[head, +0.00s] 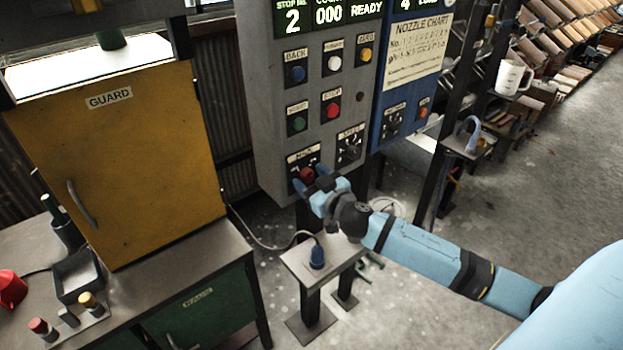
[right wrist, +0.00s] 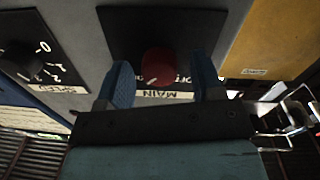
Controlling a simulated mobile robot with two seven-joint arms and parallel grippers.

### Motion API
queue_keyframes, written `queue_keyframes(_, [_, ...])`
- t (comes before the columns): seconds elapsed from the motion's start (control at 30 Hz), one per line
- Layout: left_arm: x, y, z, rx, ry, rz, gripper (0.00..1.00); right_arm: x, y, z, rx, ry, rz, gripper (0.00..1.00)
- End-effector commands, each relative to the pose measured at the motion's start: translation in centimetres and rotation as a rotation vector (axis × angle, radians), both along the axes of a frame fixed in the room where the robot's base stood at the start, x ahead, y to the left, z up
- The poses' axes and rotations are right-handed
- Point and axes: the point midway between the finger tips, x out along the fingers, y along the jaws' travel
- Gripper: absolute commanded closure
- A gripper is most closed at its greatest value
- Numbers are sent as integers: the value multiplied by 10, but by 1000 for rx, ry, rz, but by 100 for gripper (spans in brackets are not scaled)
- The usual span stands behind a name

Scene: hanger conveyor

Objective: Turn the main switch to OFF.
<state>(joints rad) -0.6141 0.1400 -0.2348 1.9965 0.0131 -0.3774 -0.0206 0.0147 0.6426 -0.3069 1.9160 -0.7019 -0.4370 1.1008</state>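The main switch (head: 306,174) is a red knob on a black plate, low on the front of the grey control panel (head: 268,110). In the right wrist view the red knob (right wrist: 160,67) sits between the two blue fingers, with a gap on each side. A label reading MAIN, upside down there, is partly hidden behind the gripper. My right gripper (head: 313,180) is open at the switch, its fingers on either side of the knob (right wrist: 163,82). My left gripper is not in view.
The speed dial (right wrist: 22,62) is beside the main switch. Several coloured push buttons, including a red one (head: 332,110), are above it. A yellow guard door (head: 130,165) stands at left. A small stand (head: 325,258) with a blue plug is below.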

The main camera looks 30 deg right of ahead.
Motion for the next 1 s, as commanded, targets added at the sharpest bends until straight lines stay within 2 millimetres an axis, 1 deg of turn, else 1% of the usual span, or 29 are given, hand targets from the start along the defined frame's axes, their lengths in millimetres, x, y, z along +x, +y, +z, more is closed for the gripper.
queue_keyframes(0.03, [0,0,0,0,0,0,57,0,0,0,0,0,0,51])
queue_keyframes(0.07, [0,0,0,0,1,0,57,0,0,0,0,0,0,58])
queue_keyframes(0.1, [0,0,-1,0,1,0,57,0,0,0,0,0,0,67])
queue_keyframes(0.2, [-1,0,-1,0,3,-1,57,0,0,0,0,0,0,87])
queue_keyframes(0.37, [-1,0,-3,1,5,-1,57,0,0,0,-4,0,0,87])
queue_keyframes(0.57, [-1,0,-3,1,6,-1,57,0,0,0,-49,-5,0,87])
queue_keyframes(0.77, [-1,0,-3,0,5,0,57,0,0,1,-166,-16,-2,87])
queue_keyframes(1.0, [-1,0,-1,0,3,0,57,0,-1,1,-381,-32,-1,87])
